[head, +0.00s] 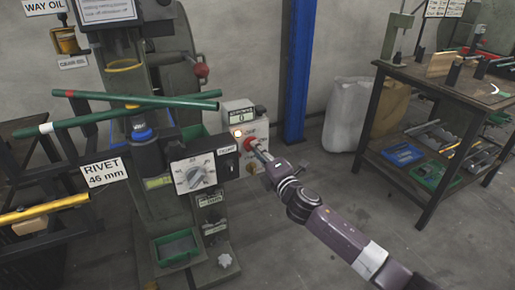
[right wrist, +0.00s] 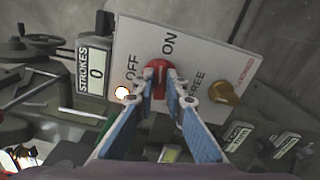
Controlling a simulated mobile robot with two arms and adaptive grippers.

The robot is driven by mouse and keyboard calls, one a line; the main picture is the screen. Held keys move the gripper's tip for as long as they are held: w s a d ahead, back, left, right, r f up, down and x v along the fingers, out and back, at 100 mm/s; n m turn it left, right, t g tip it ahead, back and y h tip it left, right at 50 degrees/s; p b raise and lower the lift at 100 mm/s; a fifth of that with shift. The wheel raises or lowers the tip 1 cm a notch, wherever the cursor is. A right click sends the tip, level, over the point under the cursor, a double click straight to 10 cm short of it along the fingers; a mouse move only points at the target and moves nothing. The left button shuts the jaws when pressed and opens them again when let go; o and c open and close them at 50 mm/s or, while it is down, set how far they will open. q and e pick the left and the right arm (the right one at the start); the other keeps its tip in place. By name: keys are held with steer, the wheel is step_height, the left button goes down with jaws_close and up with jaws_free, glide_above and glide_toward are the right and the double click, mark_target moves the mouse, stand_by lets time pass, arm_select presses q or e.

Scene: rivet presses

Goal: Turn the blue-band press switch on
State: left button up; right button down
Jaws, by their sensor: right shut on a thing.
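The press with the blue band (head: 141,134) stands left of centre in the head view. Its pale switch box (head: 238,113) carries a red switch knob (head: 249,144). The right wrist view shows this red knob (right wrist: 158,74) close up, beside the OFF and ON labels; which label it points to is hard to tell. My right gripper (head: 260,152) reaches the box from the right. In the right wrist view its two blue-padded fingers (right wrist: 159,84) are closed on the red knob, one on each side. My left gripper is not in view.
A lit lamp (right wrist: 122,92) and a counter reading 0 (right wrist: 96,72) are beside the knob. A yellow knob (right wrist: 224,93) is on the same panel. Green rods (head: 140,106) cross the press. A workbench (head: 450,88) stands at right, with open floor before it.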

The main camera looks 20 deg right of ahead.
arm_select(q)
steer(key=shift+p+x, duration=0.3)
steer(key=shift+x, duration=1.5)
arm_select(e)
steer(key=shift+d+f+m, duration=0.1)
steer(key=shift+m, duration=1.2)
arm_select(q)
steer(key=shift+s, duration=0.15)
arm_select(e)
steer(key=c, duration=2)
jaws_free()
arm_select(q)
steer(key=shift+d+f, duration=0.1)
arm_select(e)
steer(key=shift+o, duration=0.2)
steer(key=s, duration=1.2)
steer(key=shift+d, duration=0.15)
